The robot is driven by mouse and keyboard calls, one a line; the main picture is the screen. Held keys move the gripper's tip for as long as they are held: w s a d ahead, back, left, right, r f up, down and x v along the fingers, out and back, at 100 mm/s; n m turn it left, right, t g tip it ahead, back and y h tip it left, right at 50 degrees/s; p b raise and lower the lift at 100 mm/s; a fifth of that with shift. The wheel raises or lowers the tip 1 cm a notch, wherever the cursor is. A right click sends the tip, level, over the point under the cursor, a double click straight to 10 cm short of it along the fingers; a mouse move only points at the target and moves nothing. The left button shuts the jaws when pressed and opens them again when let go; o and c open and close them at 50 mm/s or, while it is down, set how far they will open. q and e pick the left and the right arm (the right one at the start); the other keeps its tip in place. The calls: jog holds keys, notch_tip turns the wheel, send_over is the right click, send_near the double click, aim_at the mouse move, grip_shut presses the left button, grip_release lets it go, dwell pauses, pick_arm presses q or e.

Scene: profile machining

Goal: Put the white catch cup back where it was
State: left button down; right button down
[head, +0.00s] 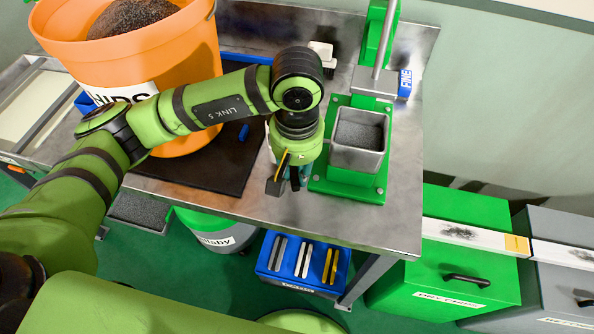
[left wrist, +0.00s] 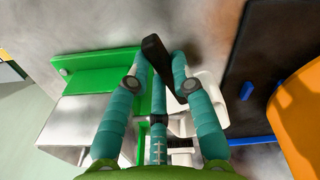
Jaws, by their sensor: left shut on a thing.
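My left gripper (head: 286,182) points down over the table, between the dark mat and the green stand. In the left wrist view its teal fingers (left wrist: 160,72) close around a black handle-like piece (left wrist: 153,50). Its full shape is hidden, and I cannot tell whether it belongs to a cup. A small white object (head: 322,52) stands at the back of the table behind my arm. White parts also show beside the fingers in the left wrist view (left wrist: 211,90). I cannot tell whether either is the catch cup. My right gripper is not in view.
A green stand (head: 318,182) holds a grey square container (head: 360,155) with dark granules, close right of my gripper. A large orange bucket (head: 185,60) and a dark mat (head: 165,190) are left. A blue tool tray (head: 267,258) sits below the table's front edge.

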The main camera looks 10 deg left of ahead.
pick_arm(q)
jog(key=shift+w+f, duration=0.15)
jog(key=shift+w, duration=0.2)
jog(key=shift+f, duration=0.25)
notch_tip(320, 180, down, 3)
jog(key=shift+f+p, duration=0.15)
jog(key=shift+p, duration=0.8)
jog(key=shift+f, duration=0.2)
jog(key=shift+w+f, duration=0.1)
jog(key=shift+f+b, duration=0.1)
jog(key=shift+b, duration=0.25)
jog(key=c, duration=1.1)
grip_release()
